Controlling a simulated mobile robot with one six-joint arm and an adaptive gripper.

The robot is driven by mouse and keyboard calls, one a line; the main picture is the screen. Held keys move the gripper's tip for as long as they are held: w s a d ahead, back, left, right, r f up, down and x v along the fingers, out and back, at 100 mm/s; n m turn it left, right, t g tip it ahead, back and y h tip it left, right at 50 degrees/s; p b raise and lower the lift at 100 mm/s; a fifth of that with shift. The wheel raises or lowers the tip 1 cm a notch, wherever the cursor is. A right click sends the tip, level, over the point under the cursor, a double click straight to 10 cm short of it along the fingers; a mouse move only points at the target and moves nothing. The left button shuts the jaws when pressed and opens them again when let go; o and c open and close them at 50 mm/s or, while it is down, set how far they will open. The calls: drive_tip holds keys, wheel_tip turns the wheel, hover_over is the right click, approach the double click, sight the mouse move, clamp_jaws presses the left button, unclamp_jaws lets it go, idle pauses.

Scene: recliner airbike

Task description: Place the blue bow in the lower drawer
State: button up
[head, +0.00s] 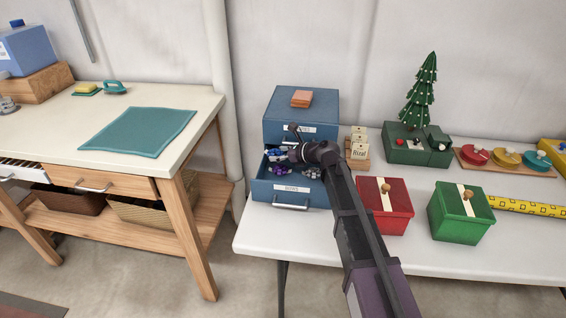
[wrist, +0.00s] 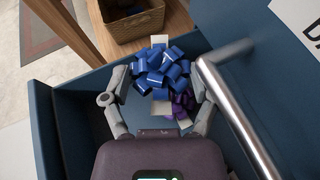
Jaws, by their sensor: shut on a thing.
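The blue bow (wrist: 160,68), a bunch of shiny blue loops, sits between the two fingers of my gripper (wrist: 164,75) in the wrist view. My gripper is shut on it; in the head view the gripper (head: 296,150) is over the lower drawer, and the bow there is partly hidden by the arm. The lower drawer (head: 262,190) of the blue cabinet is pulled open, with a label and handle on its front. Its blue wall (wrist: 75,118) shows below the gripper in the wrist view. I cannot tell whether the bow touches the drawer's contents.
Purple bows (wrist: 182,104) lie in the drawer. A metal handle (wrist: 240,115) on the blue cabinet front runs close by my right finger. Small cards (head: 360,145), a red box (head: 385,212) and a green box (head: 460,218) stand right of the cabinet. A wooden workbench (head: 185,190) is at left.

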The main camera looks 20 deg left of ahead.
sight(283, 170)
drive_tip(key=shift+d, duration=0.1)
drive_tip(key=shift+w+d, duration=0.15)
drive_tip(key=shift+d, duration=0.05)
drive_tip(key=shift+w+d+f+b, duration=0.1)
drive_tip(key=shift+d+f+b, duration=0.3)
drive_tip(key=shift+f+b, duration=1.35)
drive_tip(key=shift+b, duration=0.05)
drive_tip(key=shift+f+b, duration=0.35)
drive_tip(key=shift+f, duration=0.05)
drive_tip(key=o, duration=0.6)
drive_tip(key=shift+r, duration=0.2)
